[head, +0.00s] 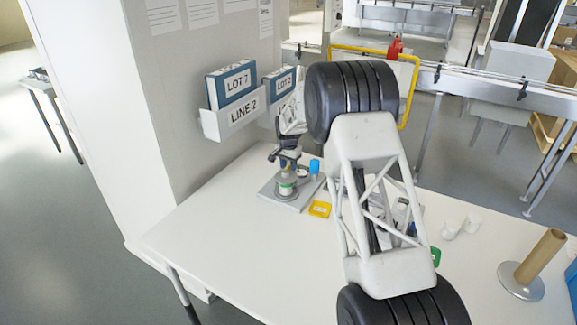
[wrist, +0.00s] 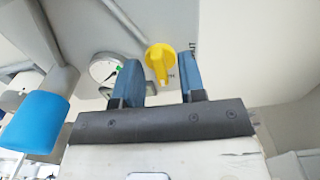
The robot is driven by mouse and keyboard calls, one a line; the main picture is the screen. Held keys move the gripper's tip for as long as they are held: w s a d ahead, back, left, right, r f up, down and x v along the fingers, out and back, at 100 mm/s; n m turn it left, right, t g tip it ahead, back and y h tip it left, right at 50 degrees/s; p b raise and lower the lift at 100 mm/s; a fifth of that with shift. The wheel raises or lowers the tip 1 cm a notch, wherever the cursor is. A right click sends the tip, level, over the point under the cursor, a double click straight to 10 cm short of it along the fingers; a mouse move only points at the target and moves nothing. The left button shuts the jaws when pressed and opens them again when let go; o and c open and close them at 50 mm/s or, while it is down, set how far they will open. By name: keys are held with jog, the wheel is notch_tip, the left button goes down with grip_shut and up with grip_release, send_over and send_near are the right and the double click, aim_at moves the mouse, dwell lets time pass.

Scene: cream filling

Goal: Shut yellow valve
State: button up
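The yellow valve (wrist: 158,56) is a round knob with a pointed handle, on a grey panel in the wrist view. Its pale-tipped end points down in the picture, beside small lettering that seems to end in "EN". More lettering, partly covered, is at its upper right. My gripper (wrist: 160,68) is open, with one blue finger on each side of the valve in the picture. Gaps show between the knob and both fingers; I cannot tell the depth. In the head view I cannot make out the valve; my arm covers much of the table.
A round gauge (wrist: 104,67) with a green mark is left of the fingers. A blue cylinder (wrist: 40,121) is close at the left. The table's front left (head: 235,235) is clear.

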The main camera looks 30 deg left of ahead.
grip_shut()
